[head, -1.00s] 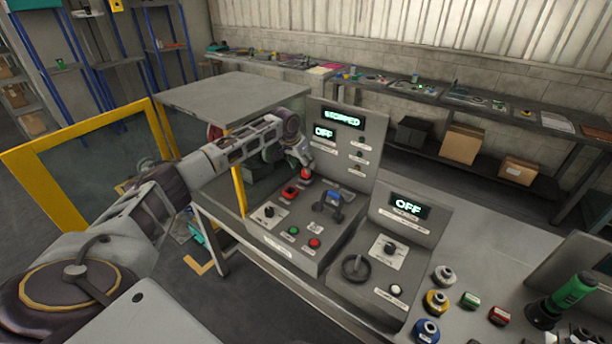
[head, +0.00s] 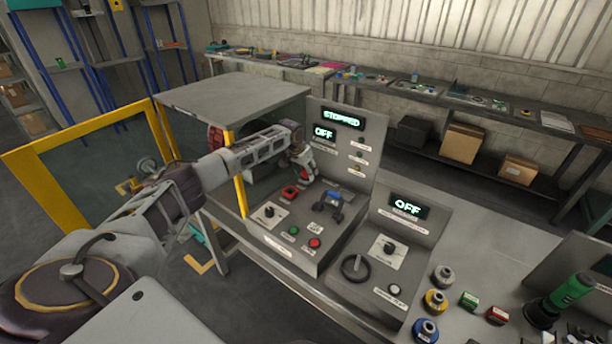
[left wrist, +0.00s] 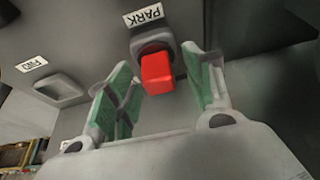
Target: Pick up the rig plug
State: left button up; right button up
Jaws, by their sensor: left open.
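The rig plug appears to be the red block (left wrist: 157,74) seated in a grey socket under a PARK label in the left wrist view. My left gripper (left wrist: 163,88) is open, with its green-padded fingers on either side of the red block and nothing clearly gripped. In the head view my left gripper (head: 306,172) reaches over the left console, close to its upright panel, and largely hides the plug there. My right gripper is not in view.
A second grey socket (left wrist: 62,89) is left of the plug. The left console (head: 345,130) shows STOPPED and OFF; a red fitting (head: 290,192), a blue-handled control (head: 328,203) and buttons sit near my gripper. A yellow-framed guard (head: 85,120) stands at left.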

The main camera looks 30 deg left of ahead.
pick_arm(q)
jog(key=c, duration=1.1)
jog(key=shift+r, duration=0.15)
jog(key=shift+r+b, duration=0.45)
jog(key=shift+r, duration=4.45)
